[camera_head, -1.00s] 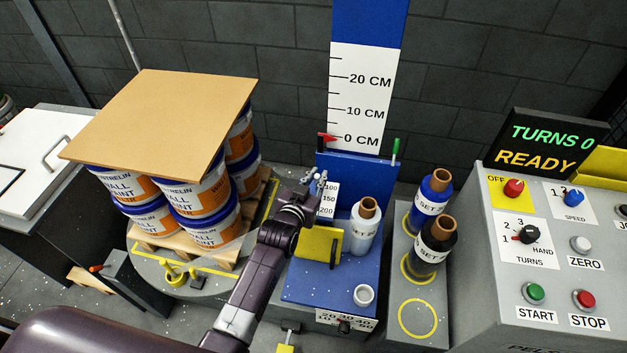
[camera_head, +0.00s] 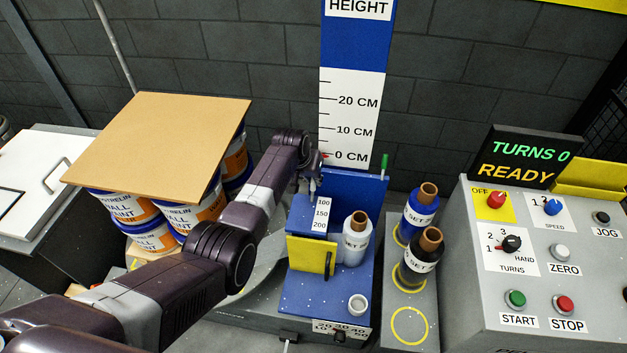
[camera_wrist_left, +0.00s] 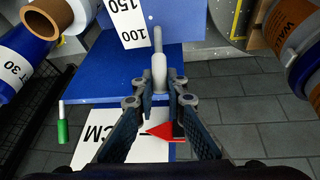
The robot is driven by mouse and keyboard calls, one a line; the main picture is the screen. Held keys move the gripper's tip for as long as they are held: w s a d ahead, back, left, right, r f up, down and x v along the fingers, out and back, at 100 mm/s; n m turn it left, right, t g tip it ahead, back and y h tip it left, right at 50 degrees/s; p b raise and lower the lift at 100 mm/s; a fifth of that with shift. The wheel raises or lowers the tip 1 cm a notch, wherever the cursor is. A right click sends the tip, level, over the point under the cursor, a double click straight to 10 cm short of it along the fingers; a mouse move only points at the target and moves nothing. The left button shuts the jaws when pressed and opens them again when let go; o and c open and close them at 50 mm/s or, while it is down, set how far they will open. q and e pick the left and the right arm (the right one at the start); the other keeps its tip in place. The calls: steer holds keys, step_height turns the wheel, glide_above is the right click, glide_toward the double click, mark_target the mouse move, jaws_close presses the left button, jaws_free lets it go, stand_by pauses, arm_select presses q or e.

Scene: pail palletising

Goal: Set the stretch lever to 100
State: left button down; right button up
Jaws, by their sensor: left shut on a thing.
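The stretch lever (camera_wrist_left: 159,72) is a grey upright peg with a thin tip, seen in the left wrist view. It stands by the white scale strip marked 100, 150 and 200 (camera_wrist_left: 128,30), near the 100 end. Its exact mark cannot be read. The scale also shows in the head view (camera_head: 320,214) on the blue carriage. My left gripper (camera_wrist_left: 162,98) is shut on the lever, one finger on each side. In the head view my left gripper (camera_head: 310,182) is at the far, 100 end of the scale, and the lever is largely hidden there. My right gripper is not in view.
A height board (camera_head: 349,115) with a red pointer (camera_wrist_left: 160,131) stands behind. A film roll (camera_head: 356,240) stands on the blue carriage (camera_head: 310,287). Two more rolls stand right, beside the control panel (camera_head: 535,255). Stacked pails (camera_head: 150,236) under a brown sheet (camera_head: 165,140) stand left.

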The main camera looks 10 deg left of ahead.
arm_select(q)
steer(key=shift+w+f+g+b, duration=0.25)
steer(key=shift+w+g+b, duration=0.1)
steer(key=shift+g, duration=0.15)
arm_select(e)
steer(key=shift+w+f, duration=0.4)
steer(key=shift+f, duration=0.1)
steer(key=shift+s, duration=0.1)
arm_select(q)
steer(key=c, duration=1.9)
jaws_free()
steer(key=shift+c, duration=0.2)
steer(key=shift+v, duration=0.9)
steer(key=v, duration=1)
